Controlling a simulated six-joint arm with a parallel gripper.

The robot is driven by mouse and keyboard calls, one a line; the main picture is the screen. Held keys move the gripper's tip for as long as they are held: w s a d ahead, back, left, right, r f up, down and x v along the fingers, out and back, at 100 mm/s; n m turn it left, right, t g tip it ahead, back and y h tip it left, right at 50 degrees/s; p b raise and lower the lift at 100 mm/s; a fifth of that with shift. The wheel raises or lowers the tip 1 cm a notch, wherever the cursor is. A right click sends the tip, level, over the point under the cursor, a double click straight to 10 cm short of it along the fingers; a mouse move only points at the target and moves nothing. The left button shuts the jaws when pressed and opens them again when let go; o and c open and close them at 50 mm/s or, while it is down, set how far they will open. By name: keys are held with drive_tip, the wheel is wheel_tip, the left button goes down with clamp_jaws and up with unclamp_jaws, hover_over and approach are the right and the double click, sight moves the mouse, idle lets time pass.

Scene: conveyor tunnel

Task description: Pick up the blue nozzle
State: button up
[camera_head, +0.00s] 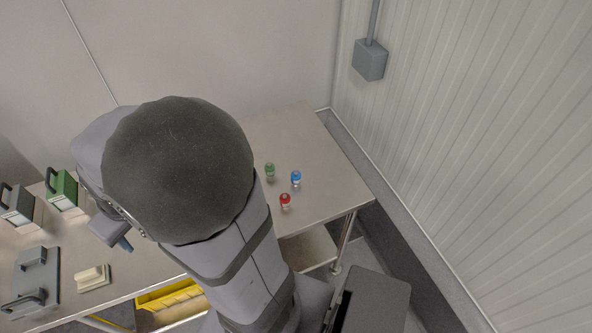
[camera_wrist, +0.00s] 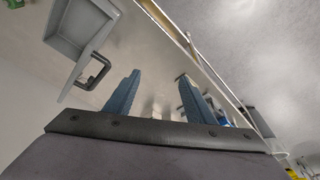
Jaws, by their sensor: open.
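The blue nozzle (camera_head: 296,178) stands upright on the right part of the metal table (camera_head: 335,190), with a clear or pale lower part. A green one (camera_head: 270,170) stands to its left and a red one (camera_head: 285,200) stands in front of it. My gripper (camera_head: 124,243) is far to the left of them, over the left part of the table, mostly hidden by my own arm. In the wrist view my gripper (camera_wrist: 159,77) shows two blue fingers spread apart with nothing held between them. I cannot make out the blue nozzle for sure in the wrist view.
A green box (camera_head: 62,188) and a grey box (camera_head: 18,207), both with handles, stand at the left. A grey handled plate (camera_head: 40,275) and a cream block (camera_head: 92,278) lie nearer. A yellow bin (camera_head: 168,295) sits below the table. A ribbed wall (camera_head: 480,130) rises at right.

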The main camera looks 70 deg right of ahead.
drive_tip(key=w+d+f+m+t+h+b, duration=0.1)
drive_tip(key=w+d+b, duration=0.2)
drive_tip(key=d, duration=0.4)
drive_tip(key=w+d+f+m+t+h+b, duration=0.1)
drive_tip(key=w+d+t+h+b, duration=0.1)
drive_tip(key=d+b, duration=0.3)
drive_tip(key=w+d+f+m+t+h+b, duration=0.1)
drive_tip(key=w+d+b, duration=0.3)
drive_tip(key=d, duration=0.7)
drive_tip(key=shift+w+d+f+m+h, duration=0.15)
drive_tip(key=shift+w+f+m+h, duration=0.05)
drive_tip(key=shift+f+m+h, duration=0.25)
drive_tip(key=s+d+m+h+b, duration=0.1)
drive_tip(key=d+m+h+b, duration=0.15)
drive_tip(key=d, duration=0.45)
drive_tip(key=m+g+y, duration=0.5)
drive_tip(key=m+g, duration=0.3)
drive_tip(key=m, duration=0.4)
hover_over(295, 174)
drive_tip(key=a, duration=0.2)
drive_tip(key=w+a+f+x, duration=0.1)
drive_tip(key=a+x, duration=0.2)
drive_tip(key=x, duration=1.2)
drive_tip(key=shift+w+d+p+x, duration=0.15)
drive_tip(key=shift+p+x, duration=0.5)
drive_tip(key=shift+x, duration=1.15)
drive_tip(key=shift+w+d+p+x, duration=0.15)
drive_tip(key=shift+p+x, duration=0.5)
drive_tip(key=shift+x, duration=1.15)
drive_tip(key=shift+s, duration=0.1)
